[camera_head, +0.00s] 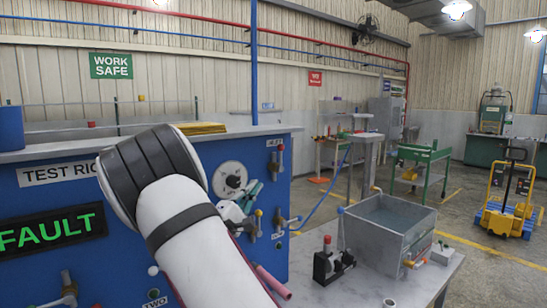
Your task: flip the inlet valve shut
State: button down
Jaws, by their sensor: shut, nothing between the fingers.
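The blue test rig panel (285,190) fills the left and centre of the head view. Several small valves are on its right part: one with a lever (283,222) at the right, and one (274,166) higher up beneath a small label. Another valve (67,291) is at the lower left. I cannot read which one is the inlet valve. My white and black arm covers much of the panel. My gripper (252,193) seems to be the small teal-tipped part beside the round gauge, shut and empty. Whether it touches a valve is unclear.
A round gauge (230,178) and a green FAULT display (48,230) are on the panel. A grey water tank (385,232) and a black fixture with a red knob (330,262) stand on the bench to the right. A blue hose (326,195) hangs between panel and tank.

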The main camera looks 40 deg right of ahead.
aim_at(280, 151)
jog(key=p+x, duration=0.1)
jog(key=x, duration=1.3)
jog(key=shift+s+p, duration=0.1)
jog(key=shift+p, duration=0.3)
jog(key=shift+d, duration=0.1)
jog(key=shift+r+m+b, duration=0.1)
jog(key=shift+m+b, duration=0.2)
jog(key=shift+b, duration=0.1)
